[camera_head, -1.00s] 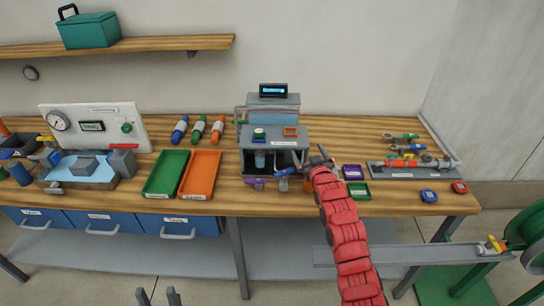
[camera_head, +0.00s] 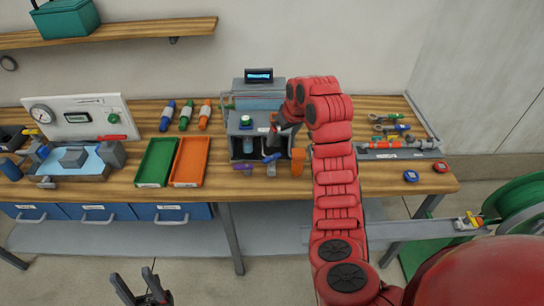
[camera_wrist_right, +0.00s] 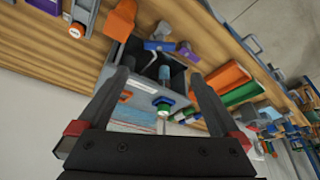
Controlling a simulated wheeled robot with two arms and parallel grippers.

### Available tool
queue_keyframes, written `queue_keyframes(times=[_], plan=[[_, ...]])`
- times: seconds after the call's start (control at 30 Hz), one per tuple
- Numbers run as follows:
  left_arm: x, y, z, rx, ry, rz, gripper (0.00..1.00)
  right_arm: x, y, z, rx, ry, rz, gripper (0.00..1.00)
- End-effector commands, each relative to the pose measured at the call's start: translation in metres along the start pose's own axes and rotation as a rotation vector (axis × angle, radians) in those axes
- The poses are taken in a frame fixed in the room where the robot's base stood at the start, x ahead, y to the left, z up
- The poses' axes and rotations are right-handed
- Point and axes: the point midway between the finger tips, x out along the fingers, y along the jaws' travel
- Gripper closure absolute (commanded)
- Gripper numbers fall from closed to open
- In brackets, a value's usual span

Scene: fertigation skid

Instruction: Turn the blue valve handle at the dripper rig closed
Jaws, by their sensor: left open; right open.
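The dripper rig (camera_head: 240,122) is a grey box-like stand near the middle of the bench, with a small display on top. At its front foot the blue valve handle (camera_head: 271,157) sits between a purple handle (camera_head: 243,167) and an orange handle (camera_head: 298,160). My right gripper (camera_head: 279,129) is open and empty, above the blue handle at the rig's right side, apart from it. My left gripper (camera_head: 147,285) is open and empty, low before the bench.
A green tray (camera_head: 157,163) and an orange tray (camera_head: 188,162) lie left of the rig. Several coloured bottles (camera_head: 186,116) lie behind them. A gauge panel (camera_head: 80,119) stands at the left. A grey fitting tray (camera_head: 400,153) lies at the right. My right arm covers part of the bench.

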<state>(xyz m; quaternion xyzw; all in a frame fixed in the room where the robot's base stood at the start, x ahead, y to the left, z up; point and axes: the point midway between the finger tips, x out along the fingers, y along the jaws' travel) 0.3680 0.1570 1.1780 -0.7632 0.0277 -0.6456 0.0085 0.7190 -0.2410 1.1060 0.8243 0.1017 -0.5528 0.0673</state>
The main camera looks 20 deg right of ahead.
Motion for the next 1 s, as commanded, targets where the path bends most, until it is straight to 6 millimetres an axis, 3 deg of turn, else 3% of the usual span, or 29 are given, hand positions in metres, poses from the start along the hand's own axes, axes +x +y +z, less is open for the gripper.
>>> queue_keyframes(times=[0.27,0.37,0.5,0.7,1.0], plan=[[-0.036,0.002,0.006,0.0,0.0,0.0,0.5,0.042,0.0,0.002,0.001,0.003,-0.001,0.0],[-0.046,0.002,0.008,0.0,0.0,0.0,0.5,0.069,0.0,0.003,0.002,-0.002,-0.003,0.0],[-0.022,0.001,0.004,0.0,0.001,0.0,0.5,0.093,-0.001,0.0,0.001,-0.006,-0.002,0.0],[-0.013,0.001,0.002,0.0,0.0,0.0,0.5,0.126,0.0,-0.002,0.002,0.0,-0.001,0.0],[-0.008,0.0,0.001,0.0,0.0,0.0,0.5,0.147,0.0,-0.001,0.001,0.001,0.001,0.0]])
